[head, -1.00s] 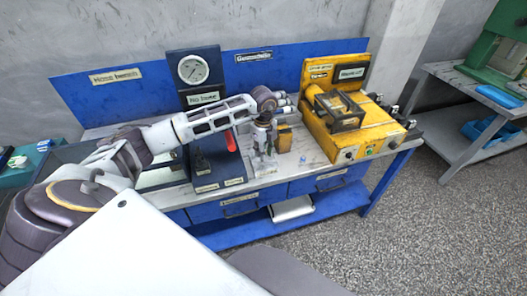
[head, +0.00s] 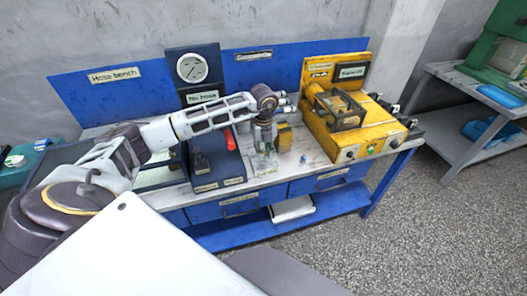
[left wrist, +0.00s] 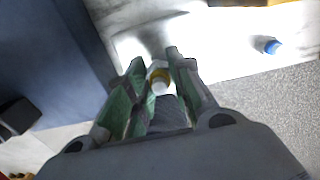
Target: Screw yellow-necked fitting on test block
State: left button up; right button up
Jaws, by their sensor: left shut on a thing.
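My left gripper (head: 264,152) points down over the front of the bench top, between the dark blue hose-bench unit and the yellow machine. In the left wrist view its green-padded fingers (left wrist: 154,78) are closed around a small fitting with a yellow neck (left wrist: 159,82) and a pale top. A clear or white block (head: 264,167) stands on the bench right below the gripper; its top is hidden by the fingers. I cannot tell whether the fitting touches the block. My right gripper is in neither current view.
A dark blue unit with a gauge (head: 193,68) and a red handle (head: 229,139) stands left of the gripper. The yellow machine (head: 350,120) stands to the right. A small blue-capped part (left wrist: 271,47) lies near the bench's front edge, with bare bench around it.

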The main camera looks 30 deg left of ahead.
pick_arm(q)
jog(key=shift+s+f, duration=0.15)
jog(key=shift+f, duration=0.1)
pick_arm(e)
jog(key=shift+w+f, duration=0.1)
pick_arm(q)
jog(key=shift+m+b, duration=0.55)
jog(key=shift+m, duration=2.25)
jog(key=shift+m+b, duration=0.65)
jog(key=shift+m, duration=0.65)
jog(key=shift+m+b, duration=0.45)
jog(key=shift+m, duration=1.15)
pick_arm(e)
jog(key=shift+w+d+f, duration=0.1)
jog(key=shift+w+f, duration=0.05)
jog(key=shift+f, duration=0.65)
jog(key=shift+w+d+f, duration=0.1)
jog(key=shift+f, duration=0.7)
pick_arm(q)
jog(key=shift+m, duration=0.4)
pick_arm(e)
jog(key=shift+f, duration=0.1)
